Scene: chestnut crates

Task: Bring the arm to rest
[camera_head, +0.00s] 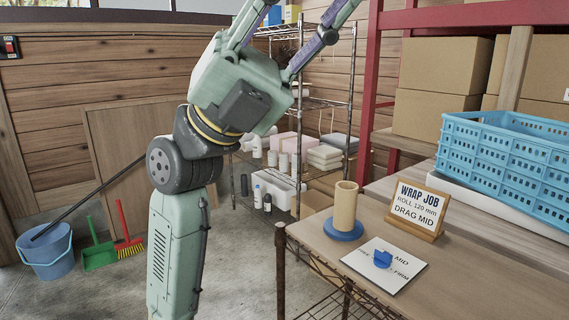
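My gripper (298,22) is raised in the upper middle of the view, pointing up and to the right. Its two fingers spread apart from the pale green palm, with background showing between them. Their tips are cut off by the top edge, and nothing held shows in the visible part. My pale green arm rises from the bottom edge, left of the worktable. The gripper is well clear of the wooden worktable (480,285) and the things on it.
On the table stand a tan cylinder (345,206) on a blue disc, a "WRAP JOB, ROLL 120 mm, DRAG MID" sign (417,208), a white dial plate (402,277) with a blue knob (383,259), and a blue crate (505,160) in a white tray. A blue bucket (47,255) stands left.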

